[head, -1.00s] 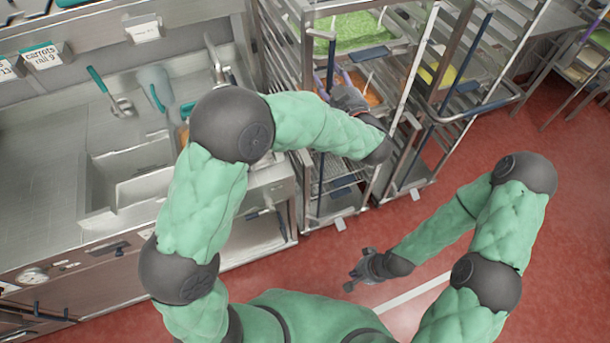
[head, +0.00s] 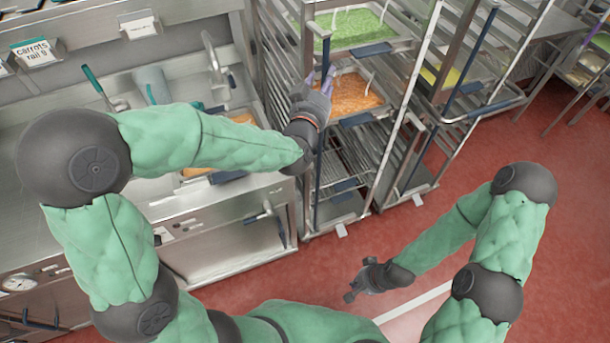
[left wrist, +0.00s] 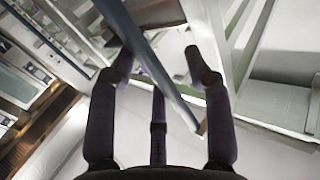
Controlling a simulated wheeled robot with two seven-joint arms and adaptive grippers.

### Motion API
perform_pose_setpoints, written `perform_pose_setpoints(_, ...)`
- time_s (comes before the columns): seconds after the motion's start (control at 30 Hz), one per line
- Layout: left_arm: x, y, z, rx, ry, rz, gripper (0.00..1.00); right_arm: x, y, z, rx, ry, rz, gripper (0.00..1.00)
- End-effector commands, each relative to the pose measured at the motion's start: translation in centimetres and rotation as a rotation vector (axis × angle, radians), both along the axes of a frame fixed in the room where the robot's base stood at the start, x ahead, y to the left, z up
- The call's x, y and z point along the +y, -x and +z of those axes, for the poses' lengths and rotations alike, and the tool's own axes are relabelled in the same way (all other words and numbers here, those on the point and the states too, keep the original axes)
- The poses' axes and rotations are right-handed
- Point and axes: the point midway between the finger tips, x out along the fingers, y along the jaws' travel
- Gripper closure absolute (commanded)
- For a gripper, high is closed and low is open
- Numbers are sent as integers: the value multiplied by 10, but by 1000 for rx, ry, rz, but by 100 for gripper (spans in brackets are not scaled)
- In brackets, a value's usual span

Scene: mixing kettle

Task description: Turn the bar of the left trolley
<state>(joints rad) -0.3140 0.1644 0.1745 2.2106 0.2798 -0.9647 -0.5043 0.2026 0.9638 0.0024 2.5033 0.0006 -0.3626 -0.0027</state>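The left trolley (head: 405,107) is a metal rack holding trays of green and orange food. Its dark blue upright bar (head: 318,185) runs down its front left side. My left gripper (head: 322,80) is at this bar, partly covering it in the head view. In the left wrist view, the blue bar (left wrist: 150,62) runs diagonally between the spread fingers of my left gripper (left wrist: 158,75). The fingers are open around it; I cannot tell whether any touches it. My right gripper (head: 358,282) hangs low over the floor, away from the trolley; its fingers look apart and empty.
A second trolley (head: 475,108) with a blue bar stands close on the right. A steel counter (head: 215,225) with a sink and pans lies on the left, partly behind my left arm. The red floor (head: 500,140) is clear at the right.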

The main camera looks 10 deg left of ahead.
Motion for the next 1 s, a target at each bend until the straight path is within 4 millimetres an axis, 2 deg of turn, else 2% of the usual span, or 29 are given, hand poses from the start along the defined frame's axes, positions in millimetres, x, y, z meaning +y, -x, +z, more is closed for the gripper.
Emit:
perform_pose_setpoints(0.17,7,2,0,-2,1,-73,51,0,0,-4,0,0,0,100)
perform_pose_setpoints(0.7,19,87,1,-2,1,-85,51,0,0,0,0,0,0,100)
perform_pose_setpoints(0.9,22,110,1,-2,1,-86,51,0,0,2,0,0,0,100)
perform_pose_setpoints(1.0,22,106,-13,31,1,-88,51,0,0,0,0,0,0,100)
